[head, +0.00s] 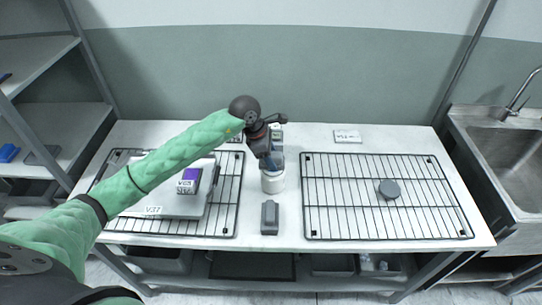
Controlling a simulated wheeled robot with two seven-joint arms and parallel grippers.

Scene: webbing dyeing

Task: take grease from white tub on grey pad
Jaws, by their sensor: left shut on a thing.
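The white tub (273,183) stands upright between the two wire racks, near the middle of the table. My left gripper (266,155) is directly above the tub, pointing down, at the end of the green-sleeved arm. It is shut on a narrow blue-grey thing whose lower end reaches to or into the tub's mouth; I cannot tell which. The tub's contents are hidden. No grey pad can be made out under the tub. My right gripper is not in view.
A dark grey block (269,218) lies in front of the tub. A dark round disc (389,189) lies on the right rack (340,215). A pale case with a small purple-topped box (189,181) is on the left rack (228,200). A sink (505,150) is at right.

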